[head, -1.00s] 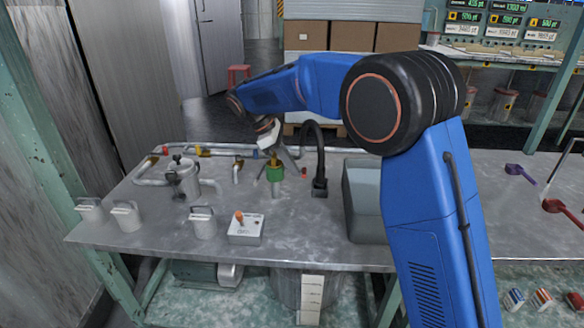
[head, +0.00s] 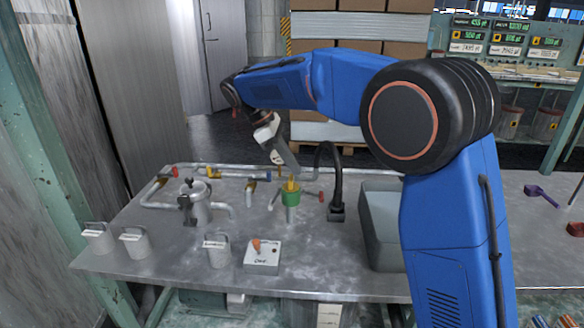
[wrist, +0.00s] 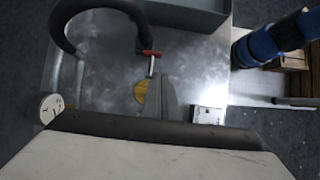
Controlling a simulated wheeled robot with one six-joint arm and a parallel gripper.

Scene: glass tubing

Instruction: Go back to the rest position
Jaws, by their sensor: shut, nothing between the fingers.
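My gripper (head: 292,166) hangs from my blue arm, pointing down over the middle of the metal table (head: 130,257). Its fingers are shut with nothing between them; they also show in the wrist view (wrist: 167,97). Just below the fingertips stands a green-collared fitting (head: 291,199) with a yellow top, on a short grey post. The fingertips look apart from it, though the exact gap is hard to tell. In the wrist view, a yellow piece (wrist: 140,91) lies beside the fingers.
A curved black spout (head: 337,185) and a grey sink (head: 385,250) stand right of my gripper. A metal pot (head: 195,203), pipes with red and blue ends, several lidded mugs and a switch box (head: 262,256) are to the left and front.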

